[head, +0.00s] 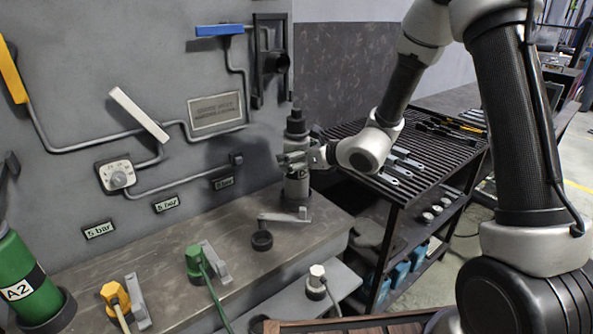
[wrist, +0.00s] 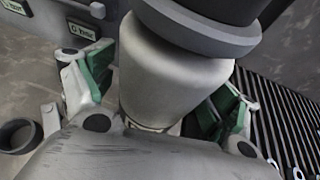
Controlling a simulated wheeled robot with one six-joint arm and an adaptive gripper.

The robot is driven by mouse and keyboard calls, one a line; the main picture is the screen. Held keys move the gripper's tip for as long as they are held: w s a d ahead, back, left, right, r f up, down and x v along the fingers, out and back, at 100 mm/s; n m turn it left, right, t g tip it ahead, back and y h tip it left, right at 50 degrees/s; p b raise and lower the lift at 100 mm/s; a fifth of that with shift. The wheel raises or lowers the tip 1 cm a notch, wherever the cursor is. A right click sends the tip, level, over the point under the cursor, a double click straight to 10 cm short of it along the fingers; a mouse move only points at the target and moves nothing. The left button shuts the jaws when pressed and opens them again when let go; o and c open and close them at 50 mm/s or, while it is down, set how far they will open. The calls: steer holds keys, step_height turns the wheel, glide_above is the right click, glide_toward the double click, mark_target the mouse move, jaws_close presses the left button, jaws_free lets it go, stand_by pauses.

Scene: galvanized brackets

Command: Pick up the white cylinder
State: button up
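The white cylinder (head: 297,188), a pale grey-white bottle shape with a dark neck, stands upright on the metal bench beside the wall panel. In the wrist view it (wrist: 165,75) fills the middle, its dark collar at the top. My gripper (head: 296,160) reaches in from the right at its upper body. In the wrist view my gripper (wrist: 158,92) has one green-padded finger on each side of the cylinder. The fingers are spread, with narrow gaps seeming to remain beside the pads. The cylinder's lower part is partly hidden by my gripper in the wrist view.
A dark ring (head: 262,240) and a grey bracket (head: 284,216) lie in front of the cylinder. A green cylinder marked A2 (head: 22,278) stands at far left. Orange (head: 115,296) and green (head: 194,258) fittings sit on the bench. A slatted black rack (head: 440,150) stands right.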

steer(key=c, duration=1.7)
steer(key=shift+r, duration=0.15)
jaws_close()
